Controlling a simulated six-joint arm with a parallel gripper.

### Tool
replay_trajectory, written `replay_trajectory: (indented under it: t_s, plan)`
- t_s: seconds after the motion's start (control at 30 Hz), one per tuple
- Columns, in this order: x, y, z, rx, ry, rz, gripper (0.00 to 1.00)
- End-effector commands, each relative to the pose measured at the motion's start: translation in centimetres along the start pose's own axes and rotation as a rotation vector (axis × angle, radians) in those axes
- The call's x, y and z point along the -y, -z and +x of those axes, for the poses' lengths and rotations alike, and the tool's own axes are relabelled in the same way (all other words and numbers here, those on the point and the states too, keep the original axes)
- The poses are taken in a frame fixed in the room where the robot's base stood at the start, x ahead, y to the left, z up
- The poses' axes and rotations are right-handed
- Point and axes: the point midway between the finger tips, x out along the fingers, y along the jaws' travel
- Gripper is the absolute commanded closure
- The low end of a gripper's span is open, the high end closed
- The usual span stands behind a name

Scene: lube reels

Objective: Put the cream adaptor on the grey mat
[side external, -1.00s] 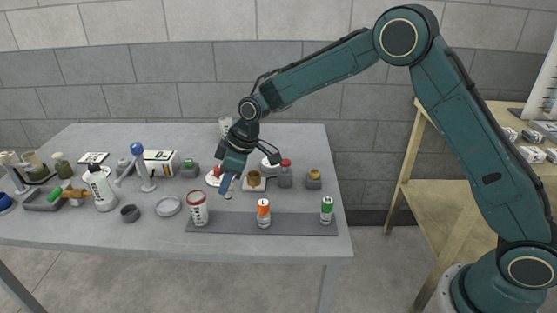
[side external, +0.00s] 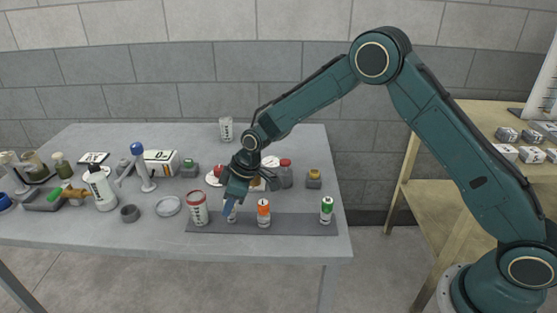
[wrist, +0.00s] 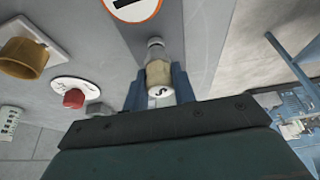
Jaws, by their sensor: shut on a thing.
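My gripper (side external: 228,205) is shut on the cream adaptor (wrist: 159,76). In the wrist view the adaptor sits between my two blue fingers, with a cream body and a white end marked with a dark letter. In the side view only a small pale part of it (side external: 232,216) shows by the fingertips. The grey mat (side external: 295,224) is a dark strip along the table's front. The adaptor is over the mat's left part, between the red-topped can and the orange-labelled adaptor; I cannot tell whether it touches the mat.
A red-topped white can (side external: 197,208) stands close left of my gripper. An orange-labelled adaptor (side external: 264,212) stands close right, and a green-labelled one (side external: 326,210) farther right on the mat. The mat is bare between these two. Several reels and fittings crowd behind.

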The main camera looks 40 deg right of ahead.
Motion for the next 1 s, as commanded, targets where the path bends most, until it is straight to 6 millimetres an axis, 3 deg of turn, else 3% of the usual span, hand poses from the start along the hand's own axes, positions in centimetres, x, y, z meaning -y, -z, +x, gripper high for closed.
replay_trajectory:
  t_s: [0.4, 0.43, 0.5, 0.53, 1.0]
  plan:
    - [-0.01, -0.08, 0.27, -0.001, 0.0, 0.0, 1.0]
    - [0.0, -0.09, 0.26, 0.0, 0.0, 0.0, 0.68]
    - [0.0, -0.09, 0.25, 0.0, 0.0, 0.0, 0.54]
    - [0.0, -0.09, 0.25, 0.0, 0.0, 0.0, 0.52]
    - [-0.03, 0.08, -0.35, -0.002, -0.001, 0.0, 0.52]
